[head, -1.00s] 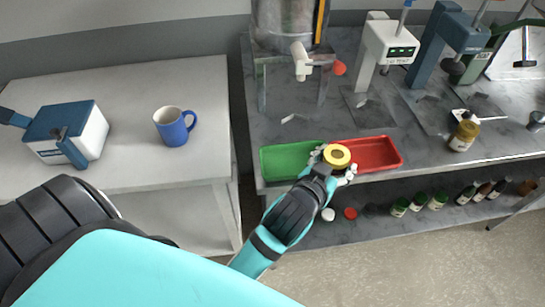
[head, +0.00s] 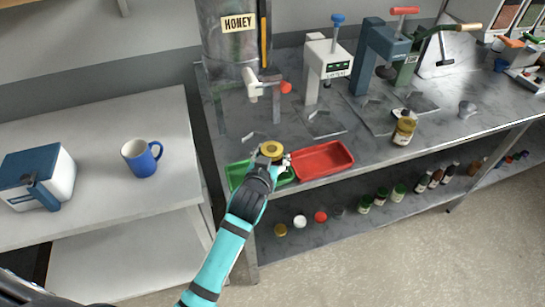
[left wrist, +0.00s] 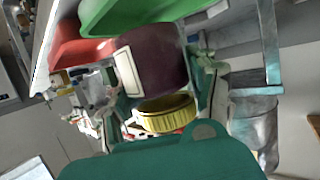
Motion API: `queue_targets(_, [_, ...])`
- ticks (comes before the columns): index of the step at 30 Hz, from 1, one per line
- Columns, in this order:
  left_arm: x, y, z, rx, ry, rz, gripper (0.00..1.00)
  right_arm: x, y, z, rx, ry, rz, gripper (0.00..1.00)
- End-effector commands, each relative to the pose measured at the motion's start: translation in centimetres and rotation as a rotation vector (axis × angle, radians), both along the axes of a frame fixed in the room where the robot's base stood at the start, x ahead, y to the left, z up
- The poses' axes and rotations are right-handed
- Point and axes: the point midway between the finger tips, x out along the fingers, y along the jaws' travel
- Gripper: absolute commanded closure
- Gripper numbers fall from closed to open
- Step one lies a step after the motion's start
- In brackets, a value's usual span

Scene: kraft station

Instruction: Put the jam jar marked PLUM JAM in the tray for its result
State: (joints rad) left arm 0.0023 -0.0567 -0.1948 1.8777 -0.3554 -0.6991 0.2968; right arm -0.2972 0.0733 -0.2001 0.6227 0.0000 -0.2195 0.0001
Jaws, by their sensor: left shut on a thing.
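My left gripper (head: 270,160) is shut on a jam jar with a gold lid (head: 271,149). In the left wrist view the jar (left wrist: 160,62) shows dark purple contents and a pale label whose words I cannot read, between the fingers (left wrist: 165,85). The green tray (head: 238,178) is on the counter's front edge, and the jar shows over its right end, near the red tray (head: 322,160). I cannot tell whether the jar touches the tray. Both trays also show in the left wrist view, the green one (left wrist: 130,15) and the red one (left wrist: 75,50). My right gripper is not in view.
A metal tank marked HONEY (head: 225,50) with a tap stands behind the trays. Bench devices (head: 327,65) stand to the right, with an amber jar (head: 404,131) before them. A blue mug (head: 140,160) is on the left table. Lids and bottles fill the lower shelf.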

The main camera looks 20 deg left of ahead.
Motion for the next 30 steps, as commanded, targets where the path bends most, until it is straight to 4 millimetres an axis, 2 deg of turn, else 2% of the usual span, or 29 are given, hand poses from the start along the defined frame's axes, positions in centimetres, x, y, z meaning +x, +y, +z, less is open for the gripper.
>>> queue_targets(3, [1.7, 0.3, 0.1, 0.002, -0.004, -0.001, 0.89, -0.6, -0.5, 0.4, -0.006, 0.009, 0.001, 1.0])
queue_targets(6, [2.2, 0.3, -0.2, 0.001, -0.002, 0.0, 0.89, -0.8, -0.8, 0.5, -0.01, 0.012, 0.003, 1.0])
queue_targets(15, [2.2, 0.3, -3.5, 0.0, -0.002, -0.002, 0.89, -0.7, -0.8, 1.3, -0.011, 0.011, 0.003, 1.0])
queue_targets(26, [2.1, 0.3, -4.0, -0.001, -0.002, -0.002, 0.89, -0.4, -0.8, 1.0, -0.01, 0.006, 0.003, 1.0])
queue_targets(27, [2.1, 0.3, -4.1, 0.001, 0.001, -0.001, 0.37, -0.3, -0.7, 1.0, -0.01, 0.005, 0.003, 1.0])
queue_targets(30, [2.1, 0.3, -4.0, 0.001, 0.001, -0.001, 0.24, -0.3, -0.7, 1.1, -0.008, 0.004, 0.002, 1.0])
